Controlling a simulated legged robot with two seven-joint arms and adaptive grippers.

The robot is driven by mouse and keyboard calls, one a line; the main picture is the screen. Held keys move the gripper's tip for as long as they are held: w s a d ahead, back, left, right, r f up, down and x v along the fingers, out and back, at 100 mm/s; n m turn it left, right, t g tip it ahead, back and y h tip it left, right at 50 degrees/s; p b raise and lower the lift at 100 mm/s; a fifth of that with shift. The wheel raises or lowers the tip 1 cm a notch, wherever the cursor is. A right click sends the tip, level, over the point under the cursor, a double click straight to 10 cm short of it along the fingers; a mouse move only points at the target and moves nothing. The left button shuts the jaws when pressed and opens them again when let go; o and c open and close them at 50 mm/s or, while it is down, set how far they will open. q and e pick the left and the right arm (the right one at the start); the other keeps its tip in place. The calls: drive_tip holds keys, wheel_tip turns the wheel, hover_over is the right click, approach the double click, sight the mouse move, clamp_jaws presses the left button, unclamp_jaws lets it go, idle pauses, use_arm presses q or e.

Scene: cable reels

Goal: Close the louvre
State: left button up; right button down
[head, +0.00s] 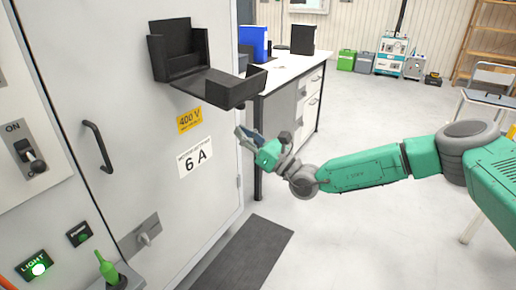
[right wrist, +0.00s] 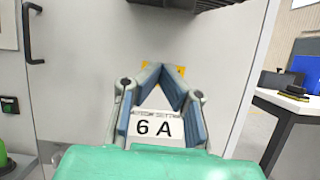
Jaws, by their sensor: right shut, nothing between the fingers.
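A black box-like fitting with its flap folded out (head: 205,75) is on the grey cabinet door; it may be the louvre, but I cannot be sure. Its dark ribbed underside (right wrist: 180,4) shows at the top of the right wrist view, cut off by the edge. My right gripper (head: 258,136) is below and to the right of the fitting in the head view, apart from it. In the right wrist view its fingertips (right wrist: 162,72) meet, empty, in front of the door with the 6 A label. My left gripper is not in view.
The cabinet door (head: 95,80) has a black handle (head: 98,147) and a lower latch (head: 146,238). A white workbench (head: 290,70) stands behind my right gripper. A dark mat (head: 240,255) lies on the floor. Open floor lies to the right.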

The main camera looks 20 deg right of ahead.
drive_tip(key=r, duration=0.4)
drive_tip(key=shift+w+d+r, duration=0.1)
drive_tip(key=shift+d, duration=0.25)
drive_tip(key=shift+a, duration=0.2)
drive_tip(key=shift+r, duration=0.1)
